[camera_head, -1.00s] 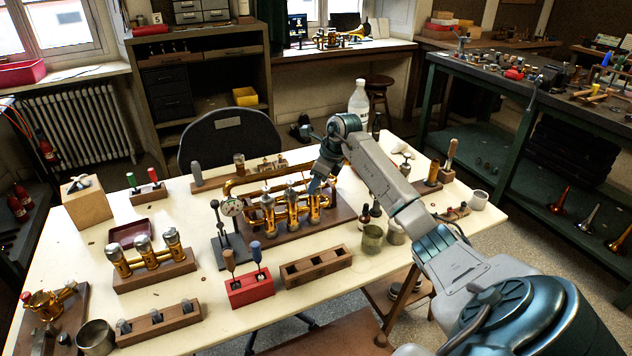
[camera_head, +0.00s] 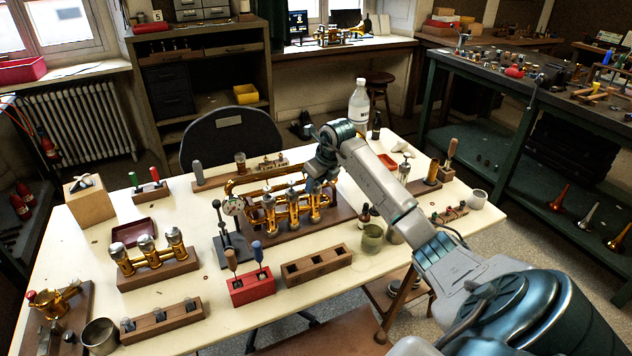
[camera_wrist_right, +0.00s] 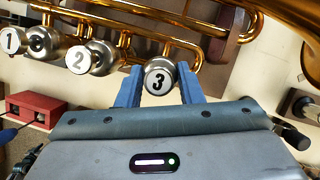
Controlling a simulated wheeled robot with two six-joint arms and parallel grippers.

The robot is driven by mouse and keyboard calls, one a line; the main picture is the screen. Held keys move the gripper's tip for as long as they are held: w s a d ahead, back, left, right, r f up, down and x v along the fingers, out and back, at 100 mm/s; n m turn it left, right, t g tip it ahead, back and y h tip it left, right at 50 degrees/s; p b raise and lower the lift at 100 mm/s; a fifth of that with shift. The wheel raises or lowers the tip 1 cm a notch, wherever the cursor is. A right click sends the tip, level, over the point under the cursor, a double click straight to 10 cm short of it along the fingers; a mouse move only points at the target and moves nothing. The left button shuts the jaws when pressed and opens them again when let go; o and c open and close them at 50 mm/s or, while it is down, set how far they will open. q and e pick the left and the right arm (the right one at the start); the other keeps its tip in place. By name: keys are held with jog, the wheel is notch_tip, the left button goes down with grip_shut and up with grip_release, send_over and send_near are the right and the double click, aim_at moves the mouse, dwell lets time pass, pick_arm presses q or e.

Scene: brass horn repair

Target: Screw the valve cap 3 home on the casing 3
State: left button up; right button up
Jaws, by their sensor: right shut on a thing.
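Valve cap 3 (camera_wrist_right: 160,76), a round silver cap marked 3, sits between the two blue fingers of my right gripper (camera_wrist_right: 160,82) in the right wrist view. The fingers are shut on it from both sides. In the head view my right gripper (camera_head: 318,178) points down at the right end of the brass horn's row of valves. Casing 3 (camera_head: 315,206) stands upright below it. The cap's joint with the casing is hidden, so I cannot tell how it is seated. Caps marked 1 (camera_wrist_right: 12,40) and 2 (camera_wrist_right: 80,58) show to the left. My left gripper is out of view.
The horn rests on a wooden base (camera_head: 340,222). A dial gauge stand (camera_head: 232,246), a red tool block (camera_head: 250,288) and a wooden slotted block (camera_head: 317,266) stand in front. Small bottles and a greenish jar (camera_head: 371,238) are at the right.

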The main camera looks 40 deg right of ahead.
jog(key=shift+a+r+m+h+p, duration=0.15)
jog(key=shift+m+h+p, duration=0.3)
jog(key=shift+m, duration=0.45)
jog(key=m+h, duration=0.1)
jog(key=m, duration=0.2)
jog(key=shift+p, duration=0.35)
jog(key=o, duration=1.2)
jog(key=shift+c, duration=0.2)
